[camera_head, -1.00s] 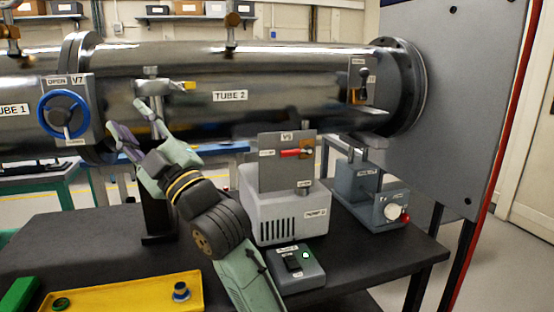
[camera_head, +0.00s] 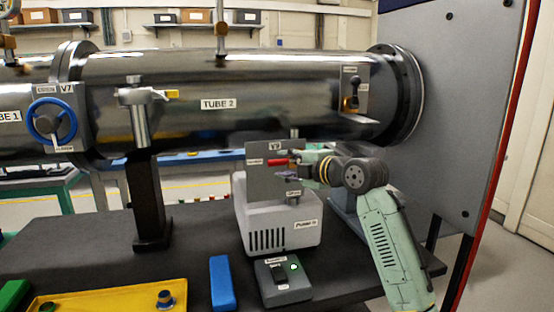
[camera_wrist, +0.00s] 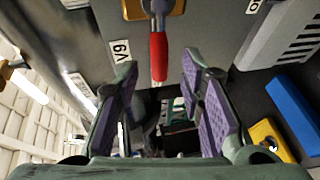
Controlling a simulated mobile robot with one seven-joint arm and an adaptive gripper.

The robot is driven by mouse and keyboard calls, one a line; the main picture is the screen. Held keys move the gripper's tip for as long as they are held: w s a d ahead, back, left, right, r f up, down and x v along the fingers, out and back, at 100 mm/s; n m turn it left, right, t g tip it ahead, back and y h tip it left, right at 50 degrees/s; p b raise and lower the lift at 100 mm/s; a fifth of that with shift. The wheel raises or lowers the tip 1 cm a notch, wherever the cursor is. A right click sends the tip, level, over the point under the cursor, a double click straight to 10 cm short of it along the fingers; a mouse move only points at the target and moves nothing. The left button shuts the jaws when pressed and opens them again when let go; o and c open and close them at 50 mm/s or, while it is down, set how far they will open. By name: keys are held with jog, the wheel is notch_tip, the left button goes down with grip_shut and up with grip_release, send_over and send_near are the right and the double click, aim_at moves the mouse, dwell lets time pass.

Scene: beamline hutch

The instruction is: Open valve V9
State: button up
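Valve V9 is a grey plate (camera_head: 260,182) on top of the white pump box (camera_head: 275,216), with a red lever handle (camera_head: 278,161). The handle lies roughly horizontal and points left, towards a small label whose text is too small to read. Another small label sits below it. My gripper (camera_head: 291,168) is at the plate from the right and hides the pivot end of the lever. In the wrist view the red handle (camera_wrist: 158,56) lies between the two open, purple-padded fingers (camera_wrist: 163,85), with a gap on both sides. I cannot tell whether a finger touches it.
The steel tube (camera_head: 270,85) runs behind and above the valve. Valve V7's blue wheel (camera_head: 52,121) is at the far left. A switch box with a green light (camera_head: 283,282), a blue block (camera_head: 222,283) and a yellow tray (camera_head: 110,303) lie on the dark table in front.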

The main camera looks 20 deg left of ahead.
aim_at(279, 163)
jog(key=shift+p+x, duration=0.45)
jog(key=shift+x, duration=1.65)
jog(key=shift+c, duration=0.2)
grip_shut()
